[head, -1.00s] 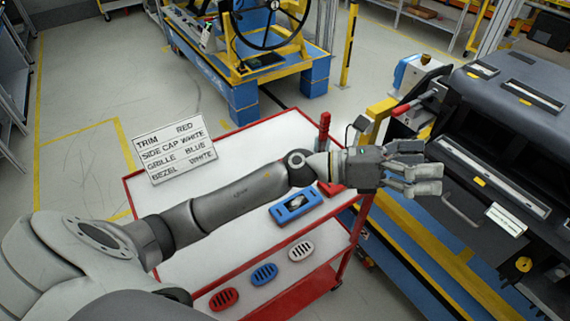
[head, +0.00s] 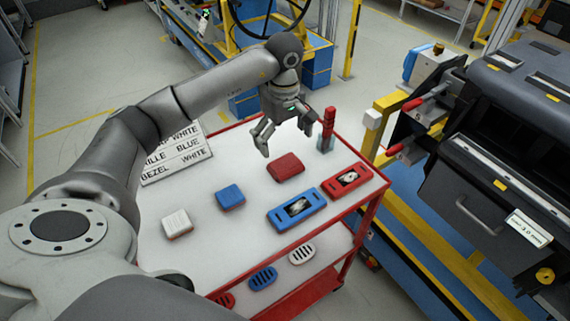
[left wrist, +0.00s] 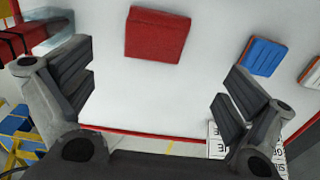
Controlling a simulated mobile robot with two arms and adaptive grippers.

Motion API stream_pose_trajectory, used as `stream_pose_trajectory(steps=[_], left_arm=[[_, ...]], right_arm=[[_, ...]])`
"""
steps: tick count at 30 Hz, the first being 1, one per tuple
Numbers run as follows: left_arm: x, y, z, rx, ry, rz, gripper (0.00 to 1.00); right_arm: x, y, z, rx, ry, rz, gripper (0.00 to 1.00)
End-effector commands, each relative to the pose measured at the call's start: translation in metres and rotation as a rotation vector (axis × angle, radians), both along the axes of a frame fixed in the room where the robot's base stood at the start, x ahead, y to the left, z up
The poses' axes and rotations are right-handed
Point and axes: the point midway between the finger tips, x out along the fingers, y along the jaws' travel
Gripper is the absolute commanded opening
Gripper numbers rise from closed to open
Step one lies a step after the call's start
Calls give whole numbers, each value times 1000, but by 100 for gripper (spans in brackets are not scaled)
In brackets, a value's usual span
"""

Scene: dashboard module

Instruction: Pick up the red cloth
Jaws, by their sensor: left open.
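The red cloth (head: 286,167) is a small folded-looking red block lying flat on the white top of the cart, near its far side. It also shows in the left wrist view (left wrist: 157,35), at the top middle. My left gripper (head: 285,143) is above the cart, pointing down, just beyond the cloth in the head view. Its jaws are open and empty, and they do not touch the cloth. In the left wrist view its two fingers (left wrist: 155,95) are spread wide to either side, with the cloth beyond their tips. My right gripper is not in view.
A blue block (head: 230,197) and a white block (head: 177,223) lie left of the cloth. Blue (head: 297,209) and red (head: 346,181) trim pieces lie to its right. A red-handled tool (head: 327,130) stands upright beyond.

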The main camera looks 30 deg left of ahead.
Motion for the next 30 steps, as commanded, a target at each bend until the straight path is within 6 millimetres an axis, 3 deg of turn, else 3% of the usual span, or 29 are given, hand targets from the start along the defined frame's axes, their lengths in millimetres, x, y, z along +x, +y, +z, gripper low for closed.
stream_pose_trajectory(steps=[3, 12, 19, 29, 30], left_arm=[[-1, -1, -19, -2, 5, 0, 100], [1, -1, -45, -5, 4, 1, 100], [5, 0, -80, -6, 4, 0, 100], [6, 1, -90, -5, -1, 0, 100], [6, 1, -90, -5, -1, 0, 96]], right_arm=[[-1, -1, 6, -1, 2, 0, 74], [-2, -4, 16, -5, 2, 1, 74], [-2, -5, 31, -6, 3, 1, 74], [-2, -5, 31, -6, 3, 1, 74], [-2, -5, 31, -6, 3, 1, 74]])
